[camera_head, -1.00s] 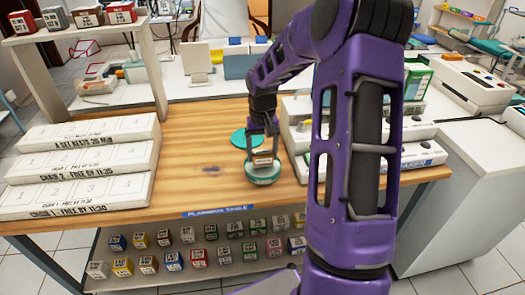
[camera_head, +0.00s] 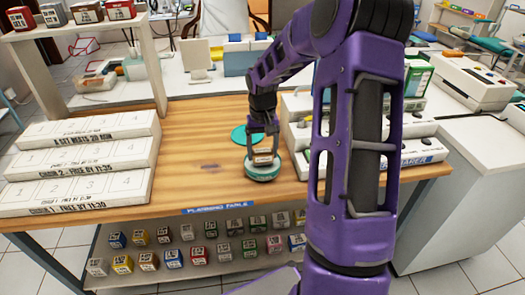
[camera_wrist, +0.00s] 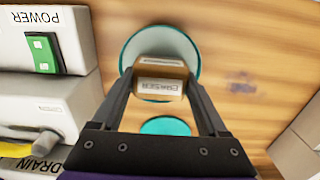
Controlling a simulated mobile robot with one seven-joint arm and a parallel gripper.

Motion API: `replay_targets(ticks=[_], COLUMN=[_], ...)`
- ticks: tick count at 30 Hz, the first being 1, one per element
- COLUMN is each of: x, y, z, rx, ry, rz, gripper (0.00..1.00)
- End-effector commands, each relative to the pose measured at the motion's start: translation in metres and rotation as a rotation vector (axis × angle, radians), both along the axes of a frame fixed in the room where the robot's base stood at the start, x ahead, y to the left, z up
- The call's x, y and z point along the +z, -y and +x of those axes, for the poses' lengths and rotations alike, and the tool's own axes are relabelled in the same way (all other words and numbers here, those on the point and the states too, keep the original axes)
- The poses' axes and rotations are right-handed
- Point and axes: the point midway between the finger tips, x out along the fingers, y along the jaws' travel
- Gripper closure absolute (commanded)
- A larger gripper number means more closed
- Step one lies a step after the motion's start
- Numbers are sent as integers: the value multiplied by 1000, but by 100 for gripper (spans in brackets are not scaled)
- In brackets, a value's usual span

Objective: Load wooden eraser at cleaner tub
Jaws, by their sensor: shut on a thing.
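My gripper (camera_head: 263,148) points down over the table, its fingers on either side of a small wooden eraser (camera_wrist: 160,78) with a white label reading ERASER. The eraser is held between the fingertips. Right below it stands a round tub (camera_head: 263,172) with a teal rim and a pale inside, likely the cleaner tub; it also shows in the wrist view (camera_wrist: 184,45). The eraser overlaps the tub's near side in the wrist view. I cannot tell whether it touches the tub. A flat teal disc (camera_head: 243,134) lies on the table behind the tub.
White machines (camera_head: 415,156) stand close to the right; in the wrist view one has a green POWER switch (camera_wrist: 44,54). White labelled slabs (camera_head: 80,165) are stacked at the left. The wooden table (camera_head: 195,130) is mostly clear between. Small boxes sit on a shelf below.

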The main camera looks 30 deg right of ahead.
Motion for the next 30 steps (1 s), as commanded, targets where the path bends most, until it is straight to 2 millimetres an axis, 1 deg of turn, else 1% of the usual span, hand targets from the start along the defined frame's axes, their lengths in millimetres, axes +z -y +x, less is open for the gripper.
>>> replay_targets(ticks=[20, 30], x=[-9, -9], y=[0, 0], z=[0, 0], rx=[0, 0], ry=[0, -1], rz=[0, 0], gripper=[68, 68])
